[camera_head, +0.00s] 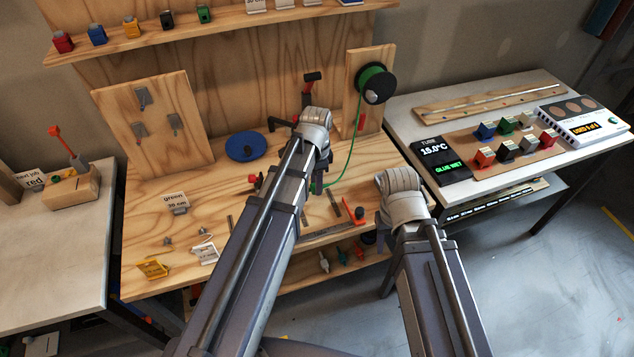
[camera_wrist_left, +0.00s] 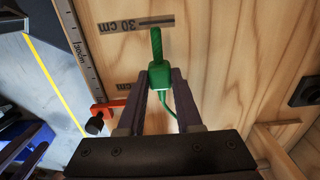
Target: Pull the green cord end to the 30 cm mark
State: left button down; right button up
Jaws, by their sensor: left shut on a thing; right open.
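My left gripper (camera_wrist_left: 160,88) is shut on the green cord end (camera_wrist_left: 157,76), a green plug with a narrow ribbed tip. In the left wrist view the tip appears just short of the dark line of the 30 cm mark (camera_wrist_left: 158,21); its height above the board is unclear. The green cord (camera_head: 352,150) runs from the spool (camera_head: 374,84) down to my left gripper (camera_head: 318,187), which my own arm mostly hides in the head view. My right gripper (camera_head: 381,232) hangs right of the bench, open, its fingers mostly hidden.
A ruler (camera_wrist_left: 84,62) and a red-orange clamp with black knob (camera_wrist_left: 106,112) lie beside the marks. A white table (camera_head: 420,108) stands at right.

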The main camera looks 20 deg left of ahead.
aim_at(314, 185)
pick_arm(q)
jog(key=shift+a, duration=0.15)
jog(key=shift+f, duration=0.25)
jog(key=shift+f+b, duration=0.95)
jog(key=shift+b, duration=0.2)
jog(key=shift+s+a+f+b, duration=0.15)
jog(key=shift+f+b, duration=0.15)
jog(key=shift+d+f, duration=0.1)
jog(key=shift+d, duration=0.15)
dwell(0.4)
jog(key=shift+f+b, duration=0.25)
jog(key=shift+b, duration=0.1)
dwell(0.6)
jog(key=c, duration=0.5)
grip_release()
